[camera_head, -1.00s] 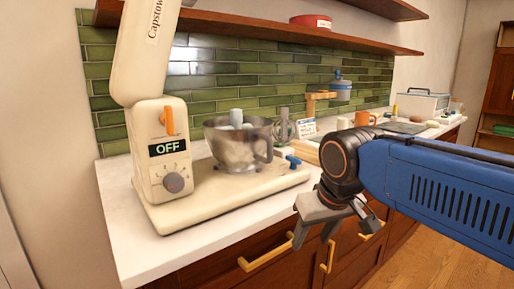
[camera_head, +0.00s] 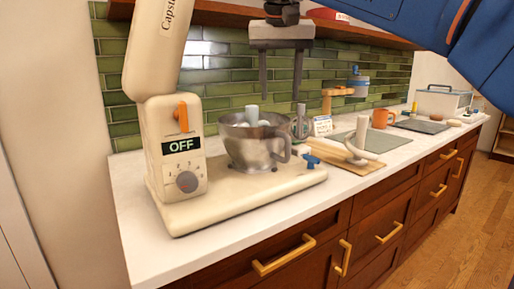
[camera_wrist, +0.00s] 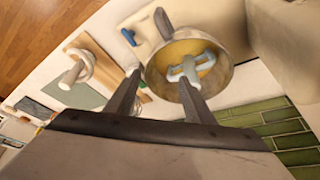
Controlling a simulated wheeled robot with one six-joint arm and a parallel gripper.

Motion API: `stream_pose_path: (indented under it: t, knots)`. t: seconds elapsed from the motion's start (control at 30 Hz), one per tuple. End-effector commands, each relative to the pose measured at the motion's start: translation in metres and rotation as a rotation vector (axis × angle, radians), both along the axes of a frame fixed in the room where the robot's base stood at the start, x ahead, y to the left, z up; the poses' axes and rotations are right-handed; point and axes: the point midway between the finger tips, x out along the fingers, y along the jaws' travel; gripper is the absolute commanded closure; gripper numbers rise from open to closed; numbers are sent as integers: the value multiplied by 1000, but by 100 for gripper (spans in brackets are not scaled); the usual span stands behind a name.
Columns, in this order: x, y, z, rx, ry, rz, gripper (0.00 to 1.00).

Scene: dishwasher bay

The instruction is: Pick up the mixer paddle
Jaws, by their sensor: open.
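A pale grey-blue paddle (camera_wrist: 190,68) lies in the metal mixer bowl (camera_wrist: 158,62), over yellowish contents. In the head view its stem (camera_head: 252,113) stands up above the rim of the bowl (camera_head: 250,150). My gripper (camera_head: 280,95) is open and empty, fingers pointing down, above the back right of the bowl. In the wrist view the gripper (camera_wrist: 160,77) has one fingertip overlapping the paddle's lower edge and the other outside the bowl rim. Contact cannot be told, but the head view shows the fingers higher up.
The cream mixer (camera_head: 175,150) reads OFF, with its head tilted up. A whisk (camera_head: 300,125) stands behind the bowl. A white hook-like attachment (camera_head: 357,145) stands on a wooden board (camera_head: 345,160) to the right. An orange mug (camera_head: 382,117) is farther right. A shelf runs above.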

Motion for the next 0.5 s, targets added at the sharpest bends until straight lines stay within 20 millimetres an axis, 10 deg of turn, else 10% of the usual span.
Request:
stream_pose_path:
  t: [0.2, 0.5]
  knots:
    - [11, 59, 36, 10, -7, -33, 52]
    - [13, 79, 44, 16, -8, -56, 52]
